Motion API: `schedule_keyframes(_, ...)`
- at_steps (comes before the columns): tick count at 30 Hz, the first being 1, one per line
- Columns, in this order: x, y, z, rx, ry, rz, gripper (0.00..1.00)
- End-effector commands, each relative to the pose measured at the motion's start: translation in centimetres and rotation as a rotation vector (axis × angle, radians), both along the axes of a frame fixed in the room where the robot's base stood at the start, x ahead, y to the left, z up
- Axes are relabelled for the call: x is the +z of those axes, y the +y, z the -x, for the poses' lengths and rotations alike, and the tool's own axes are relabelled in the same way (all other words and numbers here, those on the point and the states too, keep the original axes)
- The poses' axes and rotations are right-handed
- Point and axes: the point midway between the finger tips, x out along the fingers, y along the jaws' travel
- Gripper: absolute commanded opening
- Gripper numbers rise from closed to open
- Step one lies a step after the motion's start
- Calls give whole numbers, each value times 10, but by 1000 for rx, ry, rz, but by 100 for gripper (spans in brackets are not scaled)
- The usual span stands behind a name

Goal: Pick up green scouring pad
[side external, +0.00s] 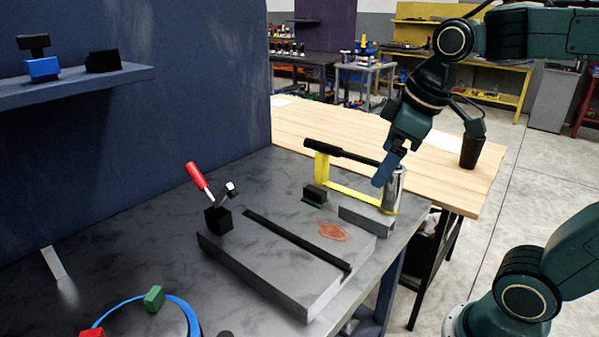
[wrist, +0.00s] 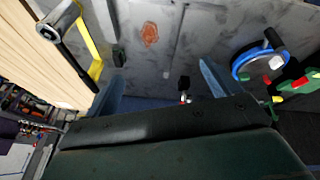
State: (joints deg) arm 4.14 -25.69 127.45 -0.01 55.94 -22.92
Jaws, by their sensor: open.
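A small dark block with a green lower edge (side external: 314,194) lies beside the yellow-framed tool on the grey table, in the side view. It looks most like the green scouring pad, but I cannot be sure. A dark greenish piece (wrist: 118,55) shows beside the yellow frame in the wrist view, left of the jaws' centre line. My gripper (side external: 385,172) is above the table's right side, right of the dark block and apart from it. In the wrist view my gripper (wrist: 160,84) has its two blue fingers spread, with nothing held between them.
The yellow-framed tool (side external: 322,168) and silver can (side external: 393,188) stand near my gripper. A grey slotted plate (side external: 270,268) bears an orange-red patch (side external: 332,231). A red-handled clamp (side external: 198,178) and a blue-rimmed disc (side external: 183,303) with a green block (side external: 154,298) are farther left.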

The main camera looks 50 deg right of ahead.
Motion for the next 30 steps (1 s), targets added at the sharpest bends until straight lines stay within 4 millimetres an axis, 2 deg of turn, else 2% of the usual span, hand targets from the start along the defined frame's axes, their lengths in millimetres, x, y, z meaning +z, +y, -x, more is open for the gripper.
schedule_keyframes(1, 2, -4, -12, 32, 17, 16, 89)
schedule_keyframes(8, 9, -21, -61, 210, 85, 88, 89)
schedule_keyframes(16, 3, -47, -119, 424, 162, 152, 89)
schedule_keyframes(23, -14, -74, -166, 613, 223, 190, 89)
schedule_keyframes(30, -42, -106, -211, 813, 282, 212, 89)
